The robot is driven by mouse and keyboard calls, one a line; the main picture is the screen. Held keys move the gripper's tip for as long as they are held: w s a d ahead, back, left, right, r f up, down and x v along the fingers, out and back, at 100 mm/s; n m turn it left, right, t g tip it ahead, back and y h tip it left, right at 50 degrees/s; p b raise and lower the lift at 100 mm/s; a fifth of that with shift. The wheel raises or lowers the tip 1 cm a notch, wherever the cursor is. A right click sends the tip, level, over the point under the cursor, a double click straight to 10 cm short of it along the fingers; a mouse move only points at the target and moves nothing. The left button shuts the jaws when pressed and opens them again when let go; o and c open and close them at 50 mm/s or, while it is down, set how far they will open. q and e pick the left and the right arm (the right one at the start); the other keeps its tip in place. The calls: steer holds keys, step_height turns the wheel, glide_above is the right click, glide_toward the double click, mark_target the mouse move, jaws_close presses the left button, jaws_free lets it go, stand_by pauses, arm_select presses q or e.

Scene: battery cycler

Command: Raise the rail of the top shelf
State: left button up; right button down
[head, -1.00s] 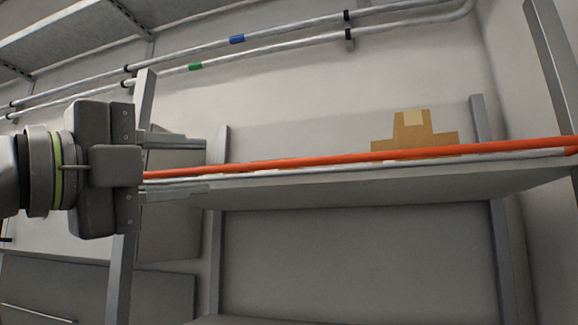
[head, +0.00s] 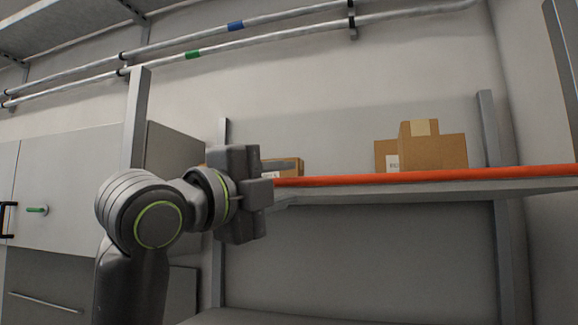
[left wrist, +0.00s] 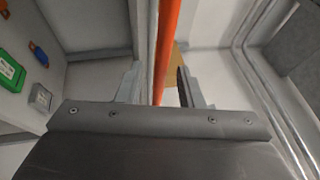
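The orange rail (head: 430,177) runs along the front edge of the top shelf (head: 420,190) in the head view. It also shows in the left wrist view (left wrist: 166,40) as a bar passing between the fingers. My left gripper (head: 294,182) is at the left part of the rail, one finger above it and one below. In the left wrist view the gripper (left wrist: 160,78) has its fingers apart, with gaps beside the rail, so it is open. The rail's left end is hidden behind the gripper. My right gripper is in neither view.
Cardboard boxes (head: 435,153) stand on the shelf at right, and another box (head: 291,166) stands behind my left gripper. Upright posts (head: 136,115) flank the shelf. Pipes (head: 275,37) cross the wall above. A grey cabinet (head: 70,190) is at left.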

arm_select(q)
steer(key=shift+x, duration=0.95)
jaws_close()
